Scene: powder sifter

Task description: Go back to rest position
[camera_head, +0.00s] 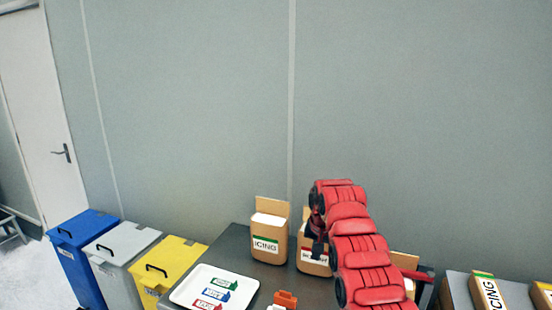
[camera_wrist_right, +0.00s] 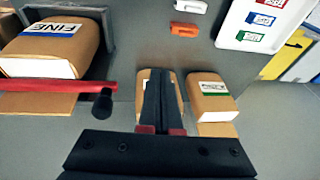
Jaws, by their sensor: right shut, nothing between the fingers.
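My right arm is red and rises from the lower right of the head view. My right gripper (camera_head: 317,243) is dark and points down in front of a paper bag with a red label (camera_head: 314,262), partly hidden by the arm. In the right wrist view the gripper's fingers (camera_wrist_right: 160,85) are together and empty, over the top of a brown bag (camera_wrist_right: 143,90). I cannot tell whether they touch it. My left gripper is in neither view.
A bag with a green label (camera_head: 269,238) stands left of the gripper. A white tray (camera_head: 181,292) holds coloured tags. An orange piece (camera_head: 286,298) lies near it. A red bar (camera_wrist_right: 55,86) with a dark knob crosses near a FINE bag (camera_wrist_right: 50,48). Bins (camera_head: 172,262) stand left.

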